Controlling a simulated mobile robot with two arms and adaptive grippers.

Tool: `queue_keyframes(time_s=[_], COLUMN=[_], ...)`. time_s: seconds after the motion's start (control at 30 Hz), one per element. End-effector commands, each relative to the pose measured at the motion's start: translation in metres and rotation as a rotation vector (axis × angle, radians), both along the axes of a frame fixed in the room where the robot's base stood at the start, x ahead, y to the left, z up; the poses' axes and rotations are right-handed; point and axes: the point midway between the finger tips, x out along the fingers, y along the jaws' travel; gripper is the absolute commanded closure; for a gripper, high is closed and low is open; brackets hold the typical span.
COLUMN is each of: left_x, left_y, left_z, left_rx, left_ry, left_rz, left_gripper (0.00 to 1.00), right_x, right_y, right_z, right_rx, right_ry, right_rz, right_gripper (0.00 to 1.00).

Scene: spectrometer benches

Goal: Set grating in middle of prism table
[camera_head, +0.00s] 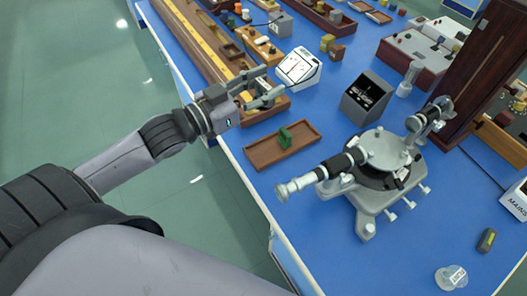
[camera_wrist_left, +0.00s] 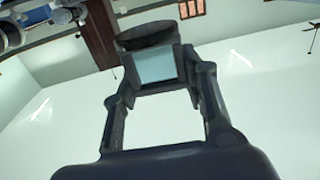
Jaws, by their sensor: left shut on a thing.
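My left gripper (camera_head: 266,85) is shut on the grating, above the wooden trays at the left bench edge. In the left wrist view, the grating (camera_wrist_left: 155,67) is a pale, glassy rectangular plate between the fingertips (camera_wrist_left: 156,88), with a dark round piece at its far end. In the head view the fingers mostly hide it. The prism table (camera_head: 380,146) is the pale round disc in the middle of the grey spectrometer (camera_head: 368,195), to the right of and nearer than the gripper. My right gripper is not in view.
A brown tray (camera_head: 262,157) with a green piece (camera_head: 285,137) lies between gripper and spectrometer. The spectrometer's telescope (camera_head: 318,173) points left. Blue bench (camera_head: 305,240) is clear in front.

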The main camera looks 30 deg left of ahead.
Motion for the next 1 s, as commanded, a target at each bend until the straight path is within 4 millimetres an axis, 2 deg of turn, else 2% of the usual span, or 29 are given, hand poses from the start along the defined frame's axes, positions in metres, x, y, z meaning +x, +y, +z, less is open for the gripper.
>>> queue_keyframes(time_s=[0.23, 0.53, 0.67, 1.0], left_x=[0.001, 0.001, 0.001, 0.001], left_y=[0.001, 0.001, 0.001, 0.0], left_z=[0.006, 0.0, -0.025, -0.116], left_rx=[0.0, -0.001, -0.003, -0.001], left_ry=[0.004, 0.007, 0.01, 0.009], left_rz=[-0.021, -0.019, -0.018, -0.018], left_gripper=[0.89, 0.89, 0.89, 0.89], right_x=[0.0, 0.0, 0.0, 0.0], right_y=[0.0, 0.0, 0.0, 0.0], right_z=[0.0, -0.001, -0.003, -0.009], right_rx=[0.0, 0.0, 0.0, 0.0], right_ry=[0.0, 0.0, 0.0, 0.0], right_rz=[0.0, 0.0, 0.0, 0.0], right_gripper=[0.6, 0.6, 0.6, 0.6])
